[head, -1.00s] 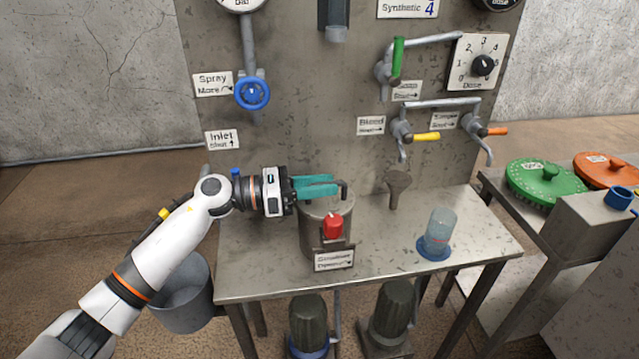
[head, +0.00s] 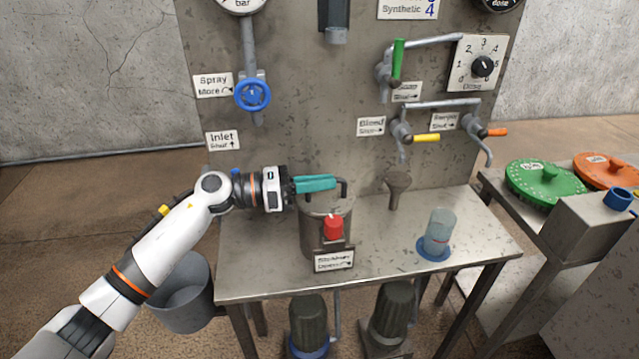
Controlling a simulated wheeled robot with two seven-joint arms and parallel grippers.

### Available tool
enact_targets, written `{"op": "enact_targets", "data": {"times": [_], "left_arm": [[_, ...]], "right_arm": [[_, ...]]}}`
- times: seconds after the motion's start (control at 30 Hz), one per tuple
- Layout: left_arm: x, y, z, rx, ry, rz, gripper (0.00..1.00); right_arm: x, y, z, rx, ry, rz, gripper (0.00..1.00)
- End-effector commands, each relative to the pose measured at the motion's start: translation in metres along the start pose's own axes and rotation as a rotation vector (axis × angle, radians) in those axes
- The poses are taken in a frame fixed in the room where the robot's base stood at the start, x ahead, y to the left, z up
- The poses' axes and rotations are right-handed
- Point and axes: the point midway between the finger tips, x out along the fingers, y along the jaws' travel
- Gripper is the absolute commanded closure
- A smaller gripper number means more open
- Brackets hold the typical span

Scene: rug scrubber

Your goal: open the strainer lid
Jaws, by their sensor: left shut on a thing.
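The strainer (head: 312,240) is a grey metal pot on the metal table, with a red knob (head: 333,227) on its front above a small label plate (head: 334,261). A dark bent handle (head: 344,187) stands up at the right of its top. My left gripper (head: 334,183), with teal fingers, reaches in from the left over the top of the strainer and is shut on the handle. The fingers cover part of the lid's top, and I cannot tell whether the lid is raised. My right gripper is not in view.
Behind is a panel with a blue valve wheel (head: 252,95) and coloured levers. A bucket (head: 182,295) stands at the lower left.

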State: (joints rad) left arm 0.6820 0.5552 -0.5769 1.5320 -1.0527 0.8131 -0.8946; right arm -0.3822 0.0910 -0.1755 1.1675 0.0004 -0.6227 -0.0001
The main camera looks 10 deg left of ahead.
Motion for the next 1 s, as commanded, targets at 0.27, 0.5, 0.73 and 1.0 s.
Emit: {"op": "enact_targets", "data": {"times": [0.27, 0.5, 0.73, 1.0], "left_arm": [[0.000, -0.008, -0.015, -0.040, -0.001, 0.001, 1.00], [0.000, -0.017, -0.028, -0.118, 0.000, -0.002, 1.00], [0.000, -0.025, -0.035, -0.162, 0.001, -0.004, 1.00], [-0.001, -0.028, -0.039, -0.160, 0.003, -0.004, 1.00]], "right_arm": [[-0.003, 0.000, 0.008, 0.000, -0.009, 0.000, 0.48], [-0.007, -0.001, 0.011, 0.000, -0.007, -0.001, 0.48], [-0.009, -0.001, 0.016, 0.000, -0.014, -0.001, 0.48], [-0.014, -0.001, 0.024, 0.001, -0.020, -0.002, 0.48]]}}
